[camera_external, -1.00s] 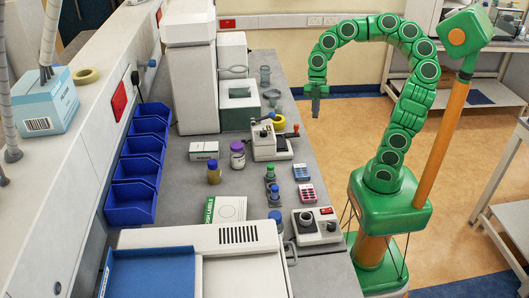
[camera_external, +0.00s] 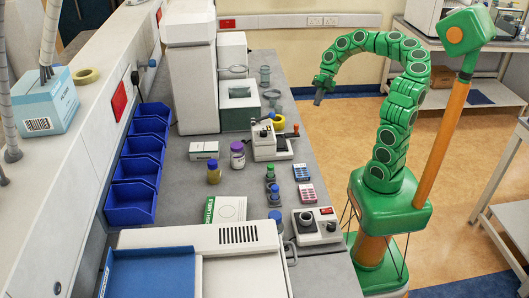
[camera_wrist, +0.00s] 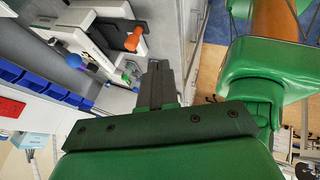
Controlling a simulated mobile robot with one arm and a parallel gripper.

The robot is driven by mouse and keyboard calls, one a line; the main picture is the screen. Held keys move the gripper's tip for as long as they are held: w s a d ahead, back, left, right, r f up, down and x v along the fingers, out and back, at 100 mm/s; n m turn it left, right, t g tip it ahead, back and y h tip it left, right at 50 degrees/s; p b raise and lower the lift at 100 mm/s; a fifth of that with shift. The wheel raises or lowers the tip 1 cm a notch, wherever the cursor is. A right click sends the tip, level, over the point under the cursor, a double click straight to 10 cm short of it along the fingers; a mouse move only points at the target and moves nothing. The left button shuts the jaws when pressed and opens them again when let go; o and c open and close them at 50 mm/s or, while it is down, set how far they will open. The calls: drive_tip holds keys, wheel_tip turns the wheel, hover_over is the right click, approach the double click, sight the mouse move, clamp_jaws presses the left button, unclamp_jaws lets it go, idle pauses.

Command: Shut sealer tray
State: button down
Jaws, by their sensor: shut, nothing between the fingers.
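A white machine (camera_external: 232,52) stands at the back of the bench. In the wrist view my gripper's dark fingers (camera_wrist: 158,70) are together and empty.
A white device with a red-tipped handle (camera_external: 270,143) stands in front of the tray; its orange handle (camera_wrist: 134,39) also shows in the wrist view. Glass vessels (camera_external: 265,76) stand right of the machine. Blue bins (camera_external: 133,190) line the left wall. The floor (camera_external: 320,150) right of the bench is open.

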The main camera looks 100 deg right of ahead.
drive_tip(key=w+a+f, duration=0.5)
drive_tip(key=w+f, duration=0.2)
drive_tip(key=shift+w, duration=0.2)
idle(0.5)
drive_tip(key=shift+f, duration=0.1)
drive_tip(key=shift+w, duration=0.1)
drive_tip(key=shift+w, duration=2.9)
drive_tip(key=s+d+r, duration=0.5)
drive_tip(key=s+r, duration=0.3)
drive_tip(key=shift+d, duration=0.15)
